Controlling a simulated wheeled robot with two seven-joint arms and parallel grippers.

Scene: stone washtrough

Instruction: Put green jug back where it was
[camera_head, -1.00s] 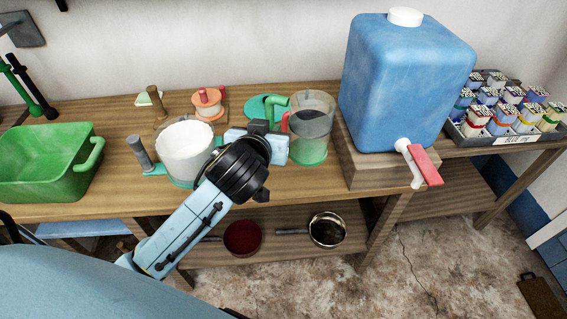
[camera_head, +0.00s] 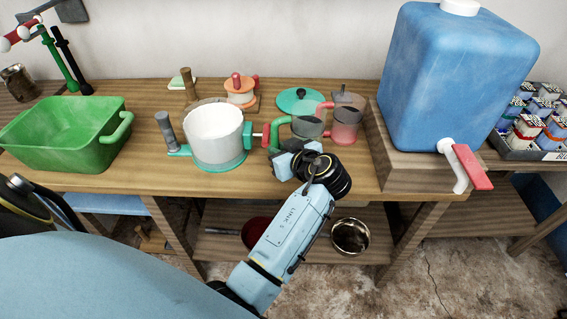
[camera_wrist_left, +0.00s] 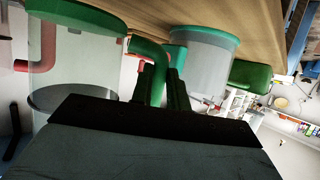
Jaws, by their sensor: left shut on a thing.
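The green jug (camera_head: 308,127) is a clear grey-tinted vessel with a green handle, on the table between the white-filled pot (camera_head: 214,132) and a red jug (camera_head: 345,124). My left gripper (camera_head: 281,155) is shut on its green handle, at the jug's front left. In the left wrist view the jug (camera_wrist_left: 75,65) fills the left side, and the handle (camera_wrist_left: 152,70) runs between the fingers (camera_wrist_left: 165,92). The gripper hides the jug's base in the head view, so I cannot tell whether it touches the table. My right gripper is not in view.
A round green lid (camera_head: 297,97) lies behind the jug. A blue water tank (camera_head: 450,85) on a wooden block (camera_head: 405,165) stands to the right. A green tub (camera_head: 70,135) stands at the left. A red-knobbed orange item (camera_head: 239,93) is at the back.

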